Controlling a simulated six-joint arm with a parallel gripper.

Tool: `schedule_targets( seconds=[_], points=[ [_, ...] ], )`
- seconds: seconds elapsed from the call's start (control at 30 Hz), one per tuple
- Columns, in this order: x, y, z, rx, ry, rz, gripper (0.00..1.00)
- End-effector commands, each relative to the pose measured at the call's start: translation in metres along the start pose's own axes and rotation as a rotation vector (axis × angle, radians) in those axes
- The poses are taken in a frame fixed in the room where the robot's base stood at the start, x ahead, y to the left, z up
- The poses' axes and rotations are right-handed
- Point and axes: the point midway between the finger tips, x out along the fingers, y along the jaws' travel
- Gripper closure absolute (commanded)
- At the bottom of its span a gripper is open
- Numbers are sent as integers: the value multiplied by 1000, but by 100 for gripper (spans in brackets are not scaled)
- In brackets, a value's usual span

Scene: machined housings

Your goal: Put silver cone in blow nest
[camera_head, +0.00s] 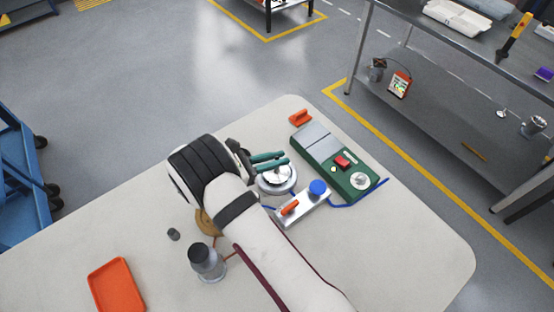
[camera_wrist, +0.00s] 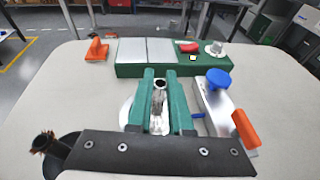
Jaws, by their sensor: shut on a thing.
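My gripper (camera_wrist: 161,82) has two green fingers and is shut on the silver cone (camera_wrist: 158,101), a small shiny metal part with a round dark opening at its top. The round silver and white blow nest (camera_head: 277,184) is on the table just below the fingertips. In the wrist view, the nest's pale rim (camera_wrist: 126,112) shows left of the fingers. In the head view, the green fingers (camera_head: 270,159) reach over the far side of the nest, and I cannot make out the cone there. Whether the cone touches the nest cannot be told.
A green control box (camera_head: 331,163) stands behind the nest. A metal block with a blue knob (camera_head: 318,187) and orange lever (camera_head: 290,208) is close at right. A grey-topped cylinder (camera_head: 207,262), a small grey cylinder (camera_head: 173,234) and an orange tray (camera_head: 117,286) are at left.

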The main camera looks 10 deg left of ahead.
Motion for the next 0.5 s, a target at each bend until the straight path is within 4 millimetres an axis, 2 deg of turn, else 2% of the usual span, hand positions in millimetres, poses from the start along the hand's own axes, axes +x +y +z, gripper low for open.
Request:
schedule_targets(
  seconds=[0.07, 0.4, 0.43, 0.5],
  points=[
    [3, 0, -8, 0, -1, 0, 100],
    [4, 0, -11, 1, 0, 1, 100],
    [4, 0, -11, 1, 0, 1, 76],
    [4, 0, -11, 1, 0, 1, 64]
  ],
)
